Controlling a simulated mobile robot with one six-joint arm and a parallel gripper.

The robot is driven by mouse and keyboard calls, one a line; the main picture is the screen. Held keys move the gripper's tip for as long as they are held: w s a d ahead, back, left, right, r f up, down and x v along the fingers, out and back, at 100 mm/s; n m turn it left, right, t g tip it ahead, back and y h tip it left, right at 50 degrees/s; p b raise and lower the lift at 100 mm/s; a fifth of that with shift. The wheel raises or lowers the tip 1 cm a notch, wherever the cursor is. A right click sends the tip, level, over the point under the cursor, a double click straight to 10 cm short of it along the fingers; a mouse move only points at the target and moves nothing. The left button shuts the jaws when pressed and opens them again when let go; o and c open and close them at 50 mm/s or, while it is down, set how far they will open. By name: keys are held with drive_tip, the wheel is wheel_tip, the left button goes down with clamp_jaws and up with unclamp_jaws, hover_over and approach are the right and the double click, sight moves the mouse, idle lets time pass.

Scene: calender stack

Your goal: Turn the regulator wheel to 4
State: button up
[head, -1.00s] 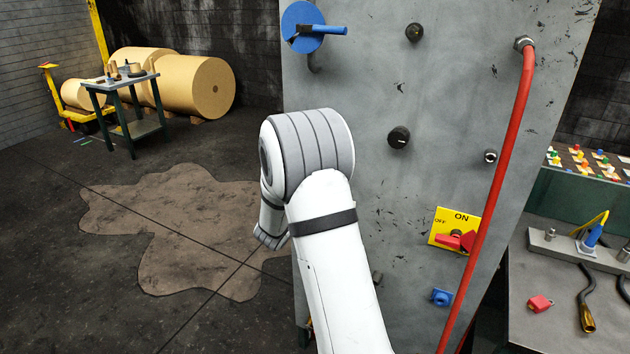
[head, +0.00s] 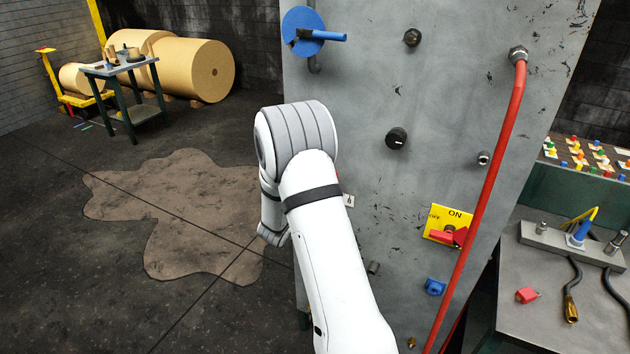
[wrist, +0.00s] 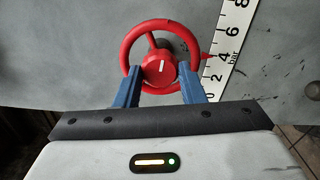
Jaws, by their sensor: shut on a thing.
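The regulator wheel (wrist: 133,46) is a red ring with a red hub that carries a white mark, seen in the wrist view. My gripper (wrist: 160,73) is shut on the wheel, its blue fingers on either side of the hub at the near rim. Beside the wheel on the right is a white scale (wrist: 229,48) with even numbers from 0 to 8 and "bar". A small red pointer (wrist: 206,56) lies at its left edge, near the 4; its exact reading is hard to tell. In the head view my arm hides the wheel and gripper.
The grey panel (head: 440,110) also carries a blue disc with a handle (head: 303,31), black knobs (head: 396,139), a red switch on a yellow plate (head: 448,235) and a red pipe (head: 496,185). A workbench (head: 540,320) stands right. Floor at left is open.

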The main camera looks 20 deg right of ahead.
drive_tip(key=shift+f+n, duration=0.15)
drive_tip(key=shift+n, duration=0.35)
drive_tip(key=o, duration=1)
drive_tip(key=b+v, duration=0.2)
drive_tip(key=v, duration=0.5)
drive_tip(key=shift+s+a, duration=0.3)
